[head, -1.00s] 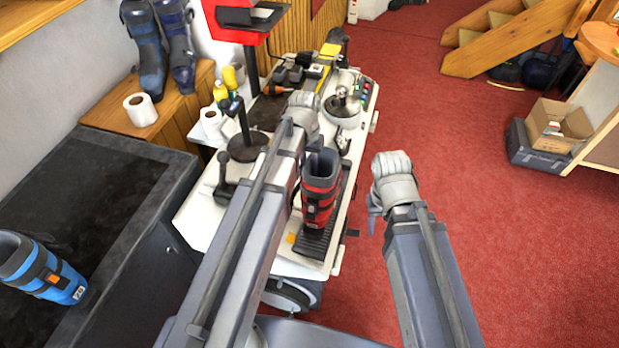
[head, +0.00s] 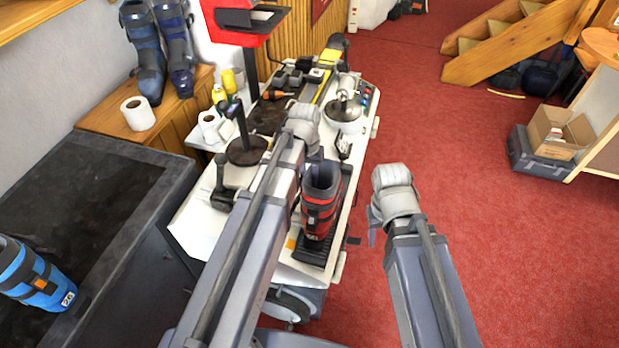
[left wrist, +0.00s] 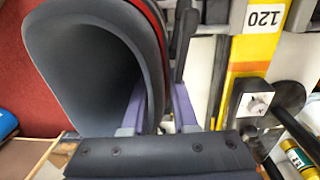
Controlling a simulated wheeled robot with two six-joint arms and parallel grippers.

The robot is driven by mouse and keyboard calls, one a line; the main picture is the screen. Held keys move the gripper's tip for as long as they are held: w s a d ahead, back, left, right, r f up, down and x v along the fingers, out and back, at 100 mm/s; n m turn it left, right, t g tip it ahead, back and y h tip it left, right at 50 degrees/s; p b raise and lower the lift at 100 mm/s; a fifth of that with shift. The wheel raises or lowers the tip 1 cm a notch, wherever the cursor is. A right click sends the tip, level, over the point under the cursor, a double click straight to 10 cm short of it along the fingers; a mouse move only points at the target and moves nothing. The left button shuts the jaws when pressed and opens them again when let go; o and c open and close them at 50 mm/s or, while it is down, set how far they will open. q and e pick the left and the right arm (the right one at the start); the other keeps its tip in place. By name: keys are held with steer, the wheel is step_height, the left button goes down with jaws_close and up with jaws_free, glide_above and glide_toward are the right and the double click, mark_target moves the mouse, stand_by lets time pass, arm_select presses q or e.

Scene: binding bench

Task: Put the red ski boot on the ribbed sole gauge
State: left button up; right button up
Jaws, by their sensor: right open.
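The red ski boot (head: 322,205), with black trim and a dark open cuff, is upright over the ribbed sole gauge (head: 311,255), a dark ridged plate at the near end of the white bench. I cannot tell whether its sole touches the plate. My left gripper (head: 315,153) is at the top of the cuff. In the left wrist view, the fingers (left wrist: 158,108) are on either side of the wall of the boot's cuff (left wrist: 85,60), one inside and one outside, shut on it. My right gripper (head: 372,222) is open and empty, right of the bench over the floor.
A blue boot (head: 35,275) lies on the black counter (head: 75,215) at left.

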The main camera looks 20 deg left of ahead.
arm_select(q)
steer(key=o, duration=0.4)
steer(key=shift+c, duration=0.2)
steer(key=shift+r, duration=0.2)
steer(key=r+p, duration=1.2)
steer(key=shift+a, duration=0.3)
steer(key=s+d+m+y, duration=0.1)
steer(key=s+d+m, duration=0.2)
steer(key=s+d, duration=0.8)
steer(key=s, duration=0.3)
steer(key=shift+s+y, duration=0.15)
steer(key=shift+y, duration=0.25)
